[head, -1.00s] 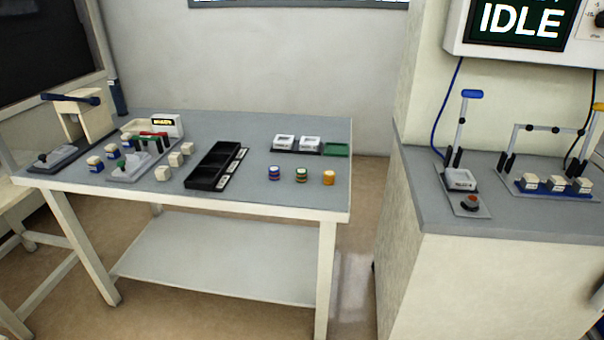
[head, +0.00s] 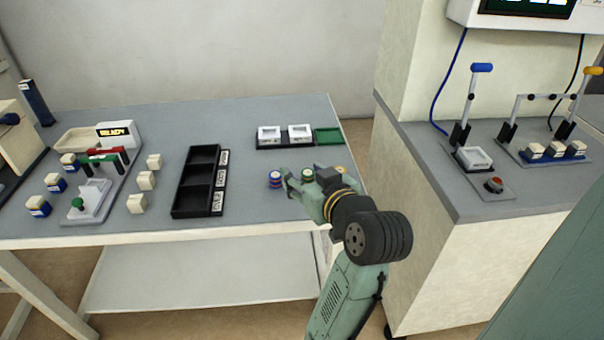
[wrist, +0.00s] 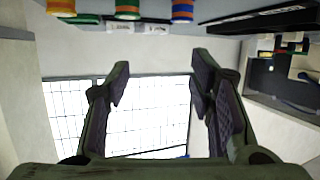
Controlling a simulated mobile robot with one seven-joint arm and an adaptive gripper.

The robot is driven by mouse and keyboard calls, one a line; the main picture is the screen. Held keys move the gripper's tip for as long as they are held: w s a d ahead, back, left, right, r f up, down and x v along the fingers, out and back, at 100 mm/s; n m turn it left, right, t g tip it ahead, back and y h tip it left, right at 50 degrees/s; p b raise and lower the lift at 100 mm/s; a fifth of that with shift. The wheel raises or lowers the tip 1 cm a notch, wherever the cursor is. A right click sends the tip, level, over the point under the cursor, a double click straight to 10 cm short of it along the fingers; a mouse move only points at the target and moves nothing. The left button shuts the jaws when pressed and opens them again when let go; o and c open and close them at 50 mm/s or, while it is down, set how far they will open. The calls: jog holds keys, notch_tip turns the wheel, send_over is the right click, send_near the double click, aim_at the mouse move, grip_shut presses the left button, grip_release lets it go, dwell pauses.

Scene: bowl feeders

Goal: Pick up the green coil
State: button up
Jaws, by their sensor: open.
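The green coil (head: 307,174), a small spool with green and pale bands, stands upright on the grey table. It is the middle one of three coils in a row; the blue and red coil (head: 275,179) is on its left, and the orange one (head: 340,169) on its right is partly hidden by my gripper. My gripper (head: 304,188) is open and empty near the table's front edge, on the near side of the green coil. In the wrist view the green coil (wrist: 127,9) is at the top edge, cut off, outside the space between the fingers (wrist: 159,80).
A black compartment tray (head: 177,210) lies left of the coils. White trays (head: 269,133) and a green tray (head: 328,136) stand behind them. A fixture with white blocks (head: 105,185) is further left. A counter (head: 450,200) with levers stands on the right.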

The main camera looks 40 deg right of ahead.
aim_at(308, 173)
jog(key=shift+m+g, duration=0.3)
jog(key=shift+g, duration=0.2)
jog(key=s, duration=0.1)
jog(key=s+d+f, duration=0.2)
jog(key=shift+s+d, duration=0.15)
jog(key=shift+s, duration=0.25)
jog(key=x, duration=0.4)
jog(key=shift+w+d+f, duration=0.2)
jog(key=shift+f, duration=0.05)
jog(key=shift+h, duration=0.3)
jog(key=p+x, duration=0.1)
jog(key=x, duration=0.5)
jog(key=shift+s+d, duration=0.1)
jog(key=shift+c, duration=0.5)
grip_shut()
